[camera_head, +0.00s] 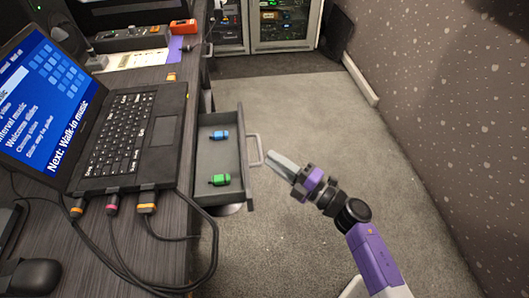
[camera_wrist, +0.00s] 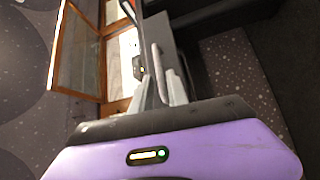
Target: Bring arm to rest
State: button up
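I see no object held. The dark drawer (camera_head: 207,162) is pulled out from under the desk.
The desk (camera_head: 160,225) holds a laptop (camera_head: 122,135), cables and a mouse (camera_head: 32,277). A wall (camera_head: 440,100) bounds the right; carpet (camera_head: 320,125) between is clear.

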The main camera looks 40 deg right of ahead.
jog(key=shift+s+d+f, duration=0.15)
jog(key=shift+s, duration=0.9)
